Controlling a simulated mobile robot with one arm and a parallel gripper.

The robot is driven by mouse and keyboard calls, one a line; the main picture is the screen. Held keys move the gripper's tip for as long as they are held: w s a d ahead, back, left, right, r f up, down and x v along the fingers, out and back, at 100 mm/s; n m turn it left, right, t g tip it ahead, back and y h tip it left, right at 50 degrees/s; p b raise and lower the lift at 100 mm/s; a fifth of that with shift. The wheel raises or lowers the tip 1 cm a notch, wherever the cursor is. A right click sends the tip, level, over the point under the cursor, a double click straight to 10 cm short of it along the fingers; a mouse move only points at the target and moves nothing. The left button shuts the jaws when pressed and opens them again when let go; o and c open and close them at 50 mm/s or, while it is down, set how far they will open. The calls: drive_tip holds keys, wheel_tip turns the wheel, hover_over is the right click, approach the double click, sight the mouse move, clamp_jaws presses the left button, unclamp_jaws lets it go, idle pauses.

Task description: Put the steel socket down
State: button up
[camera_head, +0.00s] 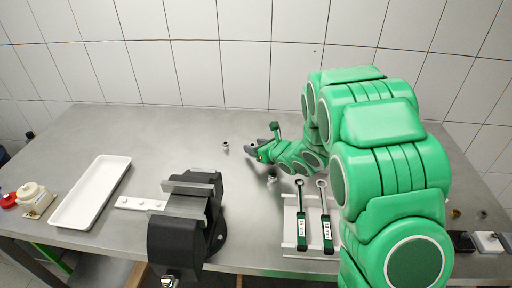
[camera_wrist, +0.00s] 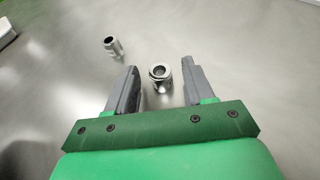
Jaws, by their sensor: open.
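My gripper (camera_head: 256,152) hovers low over the middle of the bench, its fingers pointing left in the head view. In the wrist view the fingers (camera_wrist: 157,80) are open, with a gap on each side of a steel socket (camera_wrist: 160,78). This socket stands with its round opening facing the camera, and seems to rest on the bench. A second small steel piece (camera_wrist: 112,46) is ahead and to the left, outside the fingers. In the head view the socket between the fingers is not clearly visible.
A dark vise (camera_head: 185,225) stands at the front, left of my gripper. A white tray (camera_head: 62,216) lies farther left. Two green-handled wrenches (camera_head: 303,232) lie on a white holder near the front edge. Small steel parts (camera_head: 225,146) (camera_head: 272,179) lie close to my gripper. The back-left bench is clear.

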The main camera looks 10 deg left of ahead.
drive_tip(key=shift+v, duration=6)
drive_tip(key=shift+f, duration=0.1)
drive_tip(key=shift+c, duration=0.2)
drive_tip(key=w+a+r+m+g+h, duration=0.2)
drive_tip(key=w+a+r+m+h, duration=0.3)
drive_tip(key=w+a+r+h, duration=0.15)
drive_tip(key=s+d+f+m+g+h, duration=0.1)
drive_tip(key=s+d+m+g, duration=0.1)
drive_tip(key=s+g, duration=0.3)
drive_tip(key=s+d+f+m+g+h, duration=0.1)
drive_tip(key=s+d+g+h, duration=0.15)
drive_tip(key=s, duration=0.35)
drive_tip(key=shift+y, duration=0.3)
drive_tip(key=shift+s+d+f, duration=0.1)
drive_tip(key=shift+f, duration=1.95)
drive_tip(key=shift+s+d+f, duration=0.1)
drive_tip(key=shift+f, duration=1.95)
clamp_jaws()
